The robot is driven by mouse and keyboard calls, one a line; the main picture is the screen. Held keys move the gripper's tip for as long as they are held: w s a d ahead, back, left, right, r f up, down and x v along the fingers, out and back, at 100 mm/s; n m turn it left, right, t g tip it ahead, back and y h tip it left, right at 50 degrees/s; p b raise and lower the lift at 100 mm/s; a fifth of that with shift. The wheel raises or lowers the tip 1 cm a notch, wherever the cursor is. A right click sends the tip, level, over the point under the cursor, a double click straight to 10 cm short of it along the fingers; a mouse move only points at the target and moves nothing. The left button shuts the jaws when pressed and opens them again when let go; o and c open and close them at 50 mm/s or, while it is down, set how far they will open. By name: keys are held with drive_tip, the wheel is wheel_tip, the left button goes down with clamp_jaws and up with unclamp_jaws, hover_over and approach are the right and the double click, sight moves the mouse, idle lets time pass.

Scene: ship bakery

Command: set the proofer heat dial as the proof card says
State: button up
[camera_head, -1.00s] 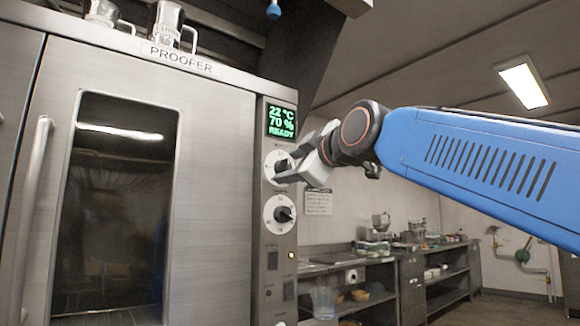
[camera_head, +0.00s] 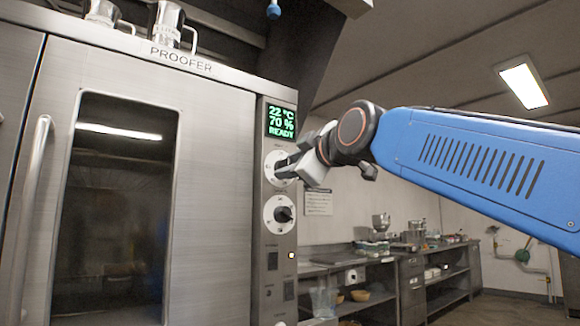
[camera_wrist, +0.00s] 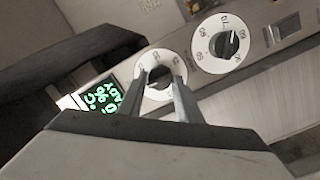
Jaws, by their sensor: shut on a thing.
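The proofer (camera_head: 215,200) is a steel cabinet with a dark glass door. Its green display (camera_head: 281,122) reads 22 °C, 70 %, READY. Below it is the upper dial (camera_head: 271,159), a white plate with a dark knob, and under that the lower dial (camera_head: 270,218). My gripper (camera_head: 296,163) is at the upper dial, and its fingers partly cover it. In the wrist view my gripper (camera_wrist: 165,92) is shut on the dark knob of the upper dial (camera_wrist: 158,56), with a finger on each side. The lower dial (camera_wrist: 221,42) is untouched. A card (camera_head: 318,202) hangs on the wall; its text is too small to read.
Small switches (camera_head: 272,261) sit below the dials. Metal jugs (camera_head: 168,22) stand on top of the proofer. Steel counters (camera_head: 345,265) with bowls and pots run along the back wall. The floor to the right is clear.

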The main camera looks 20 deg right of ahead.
drive_tip(key=m, duration=0.6)
drive_tip(key=m+g+y, duration=0.1)
drive_tip(key=m, duration=0.5)
drive_tip(key=m+g+y, duration=0.1)
drive_tip(key=m, duration=0.5)
drive_tip(key=shift+w+d+r+m, duration=0.1)
drive_tip(key=shift+d+r+m, duration=0.05)
drive_tip(key=shift+d+m, duration=0.2)
drive_tip(key=shift+m, duration=0.25)
idle(0.3)
drive_tip(key=o, duration=1)
drive_tip(key=shift+o, duration=0.2)
